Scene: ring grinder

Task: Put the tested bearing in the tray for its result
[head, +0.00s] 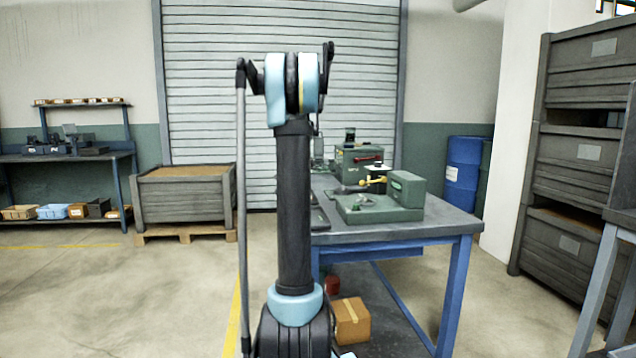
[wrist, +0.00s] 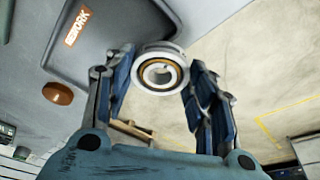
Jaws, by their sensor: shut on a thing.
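In the wrist view my gripper (wrist: 160,64) is shut on a ring bearing (wrist: 160,72), pale metal with a brass-coloured band inside. The bearing sits between the two fingertips, its open centre facing the camera. A dark grey tray (wrist: 110,50) with a "REWORK" label (wrist: 78,26) lies beyond the left finger. The bearing shows just right of the tray's rim in the picture; its height above the tray is hard to tell. In the head view my arm hides the gripper and the bearing.
In the head view a blue-legged workbench (head: 440,232) carries a green machine (head: 370,208) and a green box (head: 358,166). A cardboard box (head: 351,320) stands underneath. Open floor lies to the left.

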